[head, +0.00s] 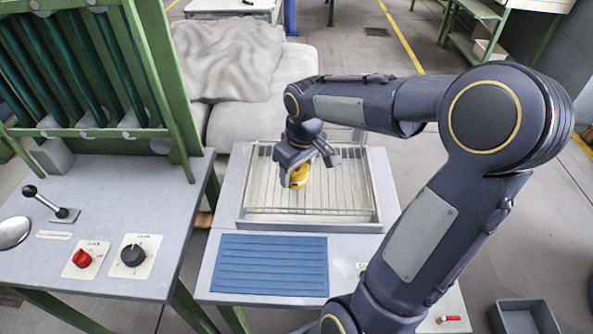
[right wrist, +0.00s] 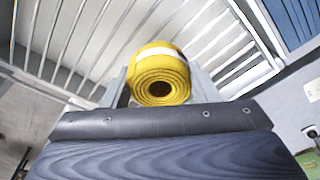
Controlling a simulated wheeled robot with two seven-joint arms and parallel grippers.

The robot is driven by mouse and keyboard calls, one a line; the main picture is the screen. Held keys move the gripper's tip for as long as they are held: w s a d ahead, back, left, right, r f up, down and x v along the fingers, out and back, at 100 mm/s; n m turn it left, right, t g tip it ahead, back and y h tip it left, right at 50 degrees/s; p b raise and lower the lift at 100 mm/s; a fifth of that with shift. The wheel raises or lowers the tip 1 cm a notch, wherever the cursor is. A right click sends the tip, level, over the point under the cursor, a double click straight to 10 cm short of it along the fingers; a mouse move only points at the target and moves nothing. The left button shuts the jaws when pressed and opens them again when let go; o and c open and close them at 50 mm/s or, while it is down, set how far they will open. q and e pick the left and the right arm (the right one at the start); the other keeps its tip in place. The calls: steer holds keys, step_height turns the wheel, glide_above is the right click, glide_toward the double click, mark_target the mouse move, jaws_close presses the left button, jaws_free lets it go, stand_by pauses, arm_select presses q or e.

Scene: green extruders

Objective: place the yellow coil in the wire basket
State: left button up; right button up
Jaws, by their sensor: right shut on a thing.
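The yellow coil (head: 299,175) is a rolled band with a pale stripe. My right gripper (head: 302,166) is shut on it, over the wire basket (head: 345,205) on the small table. In the right wrist view the coil (right wrist: 160,75) sits between the two fingers with its spiral end facing the camera. The basket's wires (right wrist: 85,35) show behind it. I cannot tell whether the coil touches the basket floor. The basket looks otherwise empty. My left gripper is not in view.
A blue ribbed mat (head: 268,265) lies in front of the basket. A green-framed machine with a control panel (head: 105,230) stands at the left. A grey bin (head: 525,317) is on the floor at lower right. A cloth-covered heap (head: 228,60) lies behind the basket.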

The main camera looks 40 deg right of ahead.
mark_target(301, 172)
steer(key=shift+f, duration=0.2)
steer(key=o, duration=1)
steer(key=shift+r, duration=0.3)
step_height(301, 172, up, 10)
steer(key=s+r+p, duration=0.1)
steer(key=s+p, duration=0.1)
steer(key=s+a+f+m+t+y, duration=0.1)
steer(key=s+a+f, duration=0.1)
steer(key=s+a, duration=0.2)
steer(key=s+a+f+m+t+y, duration=0.1)
steer(key=s+a+f, duration=0.1)
steer(key=s+a, duration=0.2)
steer(key=s+a+f+t+y, duration=0.1)
steer(key=s+a+f, duration=0.1)
steer(key=s+a, duration=0.2)
steer(key=shift+s+a+f+m+t+y, duration=0.1)
steer(key=shift+s+f+m+t+y, duration=0.1)
steer(key=shift+s, duration=0.25)
steer(key=shift+s+a+f+m+t+y, duration=0.1)
steer(key=shift+s+m+t, duration=0.1)
steer(key=shift+s, duration=0.2)
steer(key=shift+s, duration=0.1)
